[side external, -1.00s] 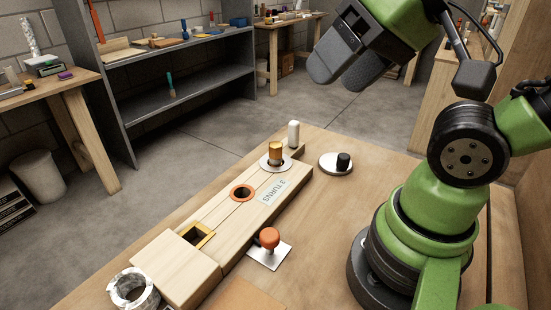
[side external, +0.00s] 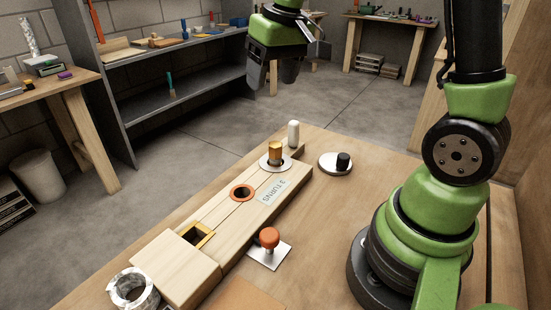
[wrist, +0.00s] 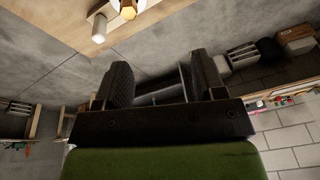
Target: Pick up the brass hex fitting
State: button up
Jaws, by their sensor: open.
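The brass hex fitting (side external: 275,150) stands upright in a white ring (side external: 264,163) at the far end of the wooden block (side external: 258,207). It also shows at the top edge of the wrist view (wrist: 128,8), partly cut off. My gripper (side external: 273,78) is in the air above and beyond the fitting, apart from it. In the wrist view my gripper (wrist: 163,72) has its two dark fingers spread with nothing between them.
A white cylinder (side external: 293,133) stands just behind the fitting. A black knob on a white disc (side external: 335,168) is to its right. An orange-red knob (side external: 269,238) stands on a plate beside the block. A silver tape roll (side external: 132,289) lies at the near left. The right tabletop is fairly clear.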

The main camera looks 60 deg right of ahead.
aim_at(275, 144)
jog(key=w+d+f, duration=0.1)
jog(key=d+f, duration=0.1)
jog(key=f, duration=0.1)
jog(key=w+d+f+g, duration=0.1)
jog(key=d+f, duration=0.1)
jog(key=f, duration=0.2)
jog(key=w+d+f+g, duration=0.1)
jog(key=w+d+f, duration=0.1)
jog(key=f, duration=0.1)
jog(key=shift+f, duration=0.15)
jog(key=shift+g, duration=0.4)
jog(key=f, duration=0.5)
jog(key=shift+d+f, duration=0.35)
jog(key=shift+d, duration=0.05)
jog(key=f, duration=0.6)
jog(key=shift+s+a, duration=0.2)
jog(key=shift+r, duration=0.1)
grip_shut()
notch_tip(275, 144, up, 10)
